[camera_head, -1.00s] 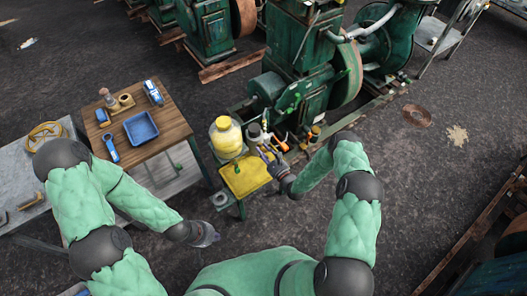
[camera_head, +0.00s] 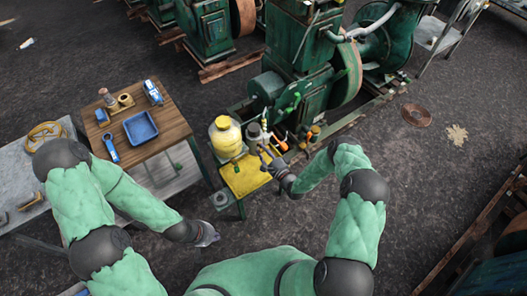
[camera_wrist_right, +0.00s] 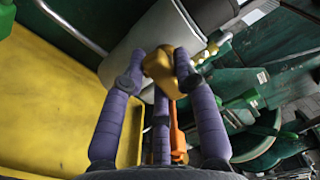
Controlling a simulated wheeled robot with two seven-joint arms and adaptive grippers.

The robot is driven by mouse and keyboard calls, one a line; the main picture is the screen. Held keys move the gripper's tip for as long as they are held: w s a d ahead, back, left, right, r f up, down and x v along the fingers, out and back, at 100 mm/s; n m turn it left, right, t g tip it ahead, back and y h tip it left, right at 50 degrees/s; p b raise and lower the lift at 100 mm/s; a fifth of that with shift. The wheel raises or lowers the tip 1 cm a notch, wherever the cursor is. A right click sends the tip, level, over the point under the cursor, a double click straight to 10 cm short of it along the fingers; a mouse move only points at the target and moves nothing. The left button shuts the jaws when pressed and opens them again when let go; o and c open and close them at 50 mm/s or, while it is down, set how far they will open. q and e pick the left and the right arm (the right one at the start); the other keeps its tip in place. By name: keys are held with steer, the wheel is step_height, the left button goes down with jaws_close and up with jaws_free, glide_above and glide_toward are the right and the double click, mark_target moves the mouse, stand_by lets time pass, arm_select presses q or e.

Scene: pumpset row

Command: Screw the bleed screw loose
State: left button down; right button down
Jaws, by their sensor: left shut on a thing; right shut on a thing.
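In the right wrist view, the purple fingers of my right gripper (camera_wrist_right: 160,75) are closed around a brass-coloured knob, which looks like the bleed screw (camera_wrist_right: 162,64). It sits against a grey metal body (camera_wrist_right: 150,35); its thread is hidden. In the head view, my right gripper (camera_head: 268,155) is at the pump fittings beside the green engine (camera_head: 300,100), above the yellow tray's right edge. My left gripper (camera_head: 210,234) hangs low over the floor, away from the pump. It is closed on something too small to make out.
A yellow tray (camera_head: 240,183) on a stand holds a yellow-lidded container (camera_head: 225,137). An orange handle (camera_wrist_right: 178,140) is just behind my right fingers. A wooden table (camera_head: 165,120) with a blue tray (camera_head: 141,112) stands at the left.

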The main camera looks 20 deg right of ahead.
steer(key=shift+f+n, duration=0.1)
steer(key=shift+n, duration=0.9)
steer(key=c, duration=0.9)
jaws_free()
steer(key=shift+c, duration=0.2)
steer(key=v, duration=1.2)
